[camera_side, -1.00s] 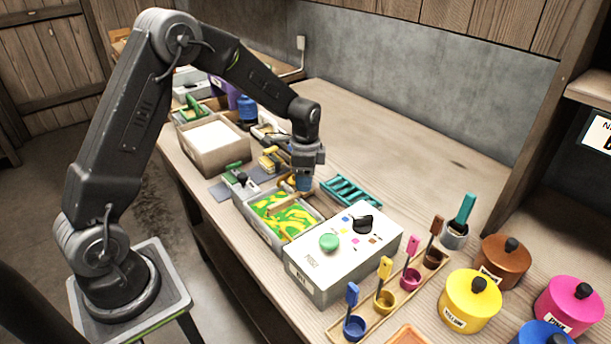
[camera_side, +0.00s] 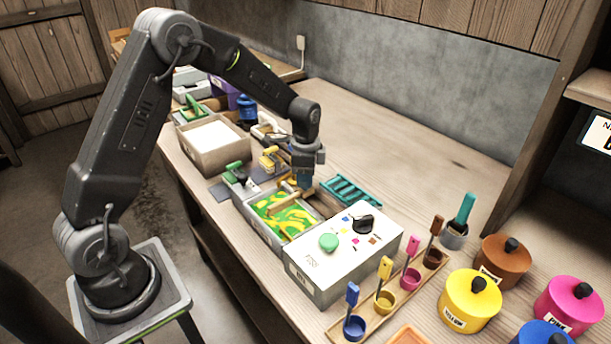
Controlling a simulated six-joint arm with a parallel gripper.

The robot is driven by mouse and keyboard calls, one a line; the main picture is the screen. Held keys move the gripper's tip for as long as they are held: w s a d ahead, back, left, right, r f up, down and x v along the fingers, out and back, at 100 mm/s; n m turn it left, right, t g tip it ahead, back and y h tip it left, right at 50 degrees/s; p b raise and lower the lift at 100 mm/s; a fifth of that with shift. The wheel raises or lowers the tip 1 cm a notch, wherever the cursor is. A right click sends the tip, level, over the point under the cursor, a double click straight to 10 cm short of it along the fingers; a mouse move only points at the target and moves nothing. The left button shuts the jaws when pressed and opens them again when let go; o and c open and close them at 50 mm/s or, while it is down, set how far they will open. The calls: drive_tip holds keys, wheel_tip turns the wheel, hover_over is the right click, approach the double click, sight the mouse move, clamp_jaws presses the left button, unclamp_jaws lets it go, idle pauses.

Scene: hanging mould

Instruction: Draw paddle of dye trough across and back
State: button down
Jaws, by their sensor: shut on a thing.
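The dye trough (camera_side: 258,226) is a grey box on the bench, filled with swirled green and yellow dye (camera_side: 285,219). The wooden paddle (camera_side: 287,202) lies slanting across the trough near its far end, with its upper end close under my gripper. My gripper (camera_side: 304,184) points down at the trough's far right side and is shut on the paddle. The fingertips and the grip itself are small and partly hidden, and I cannot tell how deep the paddle sits in the dye.
A white box with a green button (camera_side: 328,242) and a black knob stands right in front of the trough. A teal rack (camera_side: 352,190) lies behind. A pale tray (camera_side: 214,146) is at the left. Dye cups and lidded pots (camera_side: 470,300) fill the front right.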

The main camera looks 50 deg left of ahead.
drive_tip(key=d, duration=0.9)
drive_tip(key=shift+d, duration=0.35)
drive_tip(key=c, duration=0.9)
unclamp_jaws()
drive_tip(key=shift+o, duration=0.3)
wheel_tip(320, 180, up, 14)
drive_tip(key=shift+f, duration=0.1)
